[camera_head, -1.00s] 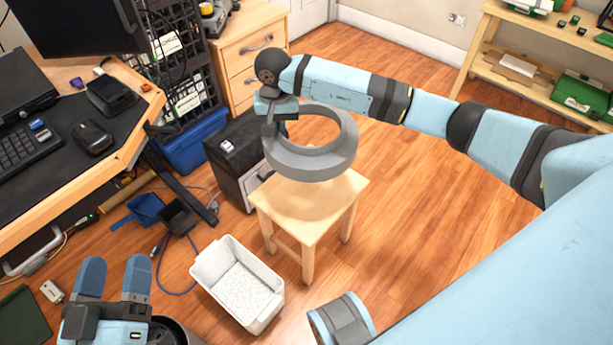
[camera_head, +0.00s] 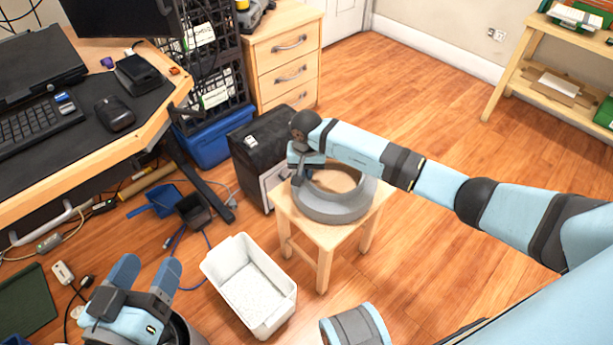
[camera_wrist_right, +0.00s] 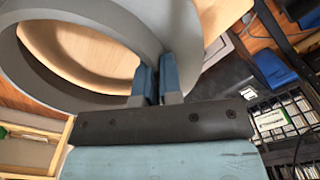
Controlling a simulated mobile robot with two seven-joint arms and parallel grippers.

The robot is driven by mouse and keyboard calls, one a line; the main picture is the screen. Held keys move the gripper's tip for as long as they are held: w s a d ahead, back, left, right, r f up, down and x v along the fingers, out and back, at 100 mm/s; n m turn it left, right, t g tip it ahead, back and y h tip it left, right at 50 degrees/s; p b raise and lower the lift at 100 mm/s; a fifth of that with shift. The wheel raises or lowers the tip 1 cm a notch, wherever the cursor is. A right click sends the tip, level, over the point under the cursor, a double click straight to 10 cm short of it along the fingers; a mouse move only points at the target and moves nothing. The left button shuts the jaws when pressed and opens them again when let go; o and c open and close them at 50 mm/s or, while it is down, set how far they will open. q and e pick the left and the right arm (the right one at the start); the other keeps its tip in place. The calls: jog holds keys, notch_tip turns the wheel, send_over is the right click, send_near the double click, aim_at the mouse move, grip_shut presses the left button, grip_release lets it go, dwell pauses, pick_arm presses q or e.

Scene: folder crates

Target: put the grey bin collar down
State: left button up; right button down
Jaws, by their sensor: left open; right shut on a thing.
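The grey bin collar (camera_head: 333,212), a thick ring, is at the small wooden stool (camera_head: 325,255) in the head view. It appears level and low over the stool top; I cannot tell whether it fully rests there. My right gripper (camera_head: 300,172) is shut on the left side of the collar's wall. In the right wrist view the blue fingers (camera_wrist_right: 155,80) pinch the wall of the collar (camera_wrist_right: 75,95), and the stool top shows behind it. My left gripper (camera_head: 148,275) is open and empty at the lower left, away from the stool.
A white bin (camera_head: 250,290) stands on the floor left of the stool. A black cabinet (camera_head: 258,150) stands close behind the stool, and a desk (camera_head: 80,130) is at the left. A blue crate (camera_head: 212,142) sits beneath black crates. Floor to the right is clear.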

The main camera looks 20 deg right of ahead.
jog(key=shift+f, duration=0.65)
pick_arm(q)
jog(key=shift+w+f, duration=0.1)
jog(key=shift+f, duration=0.1)
pick_arm(e)
jog(key=shift+r, duration=0.1)
jog(key=c, duration=1.3)
grip_release()
pick_arm(q)
jog(key=shift+r, duration=0.1)
notch_tip(320, 180, up, 5)
jog(key=t+p, duration=0.2)
jog(key=p, duration=0.2)
jog(key=shift+a+n, duration=0.15)
jog(key=shift+n, duration=0.15)
pick_arm(e)
notch_tip(320, 180, up, 12)
pick_arm(q)
jog(key=shift+s, duration=0.2)
pick_arm(e)
jog(key=shift+s, duration=0.1)
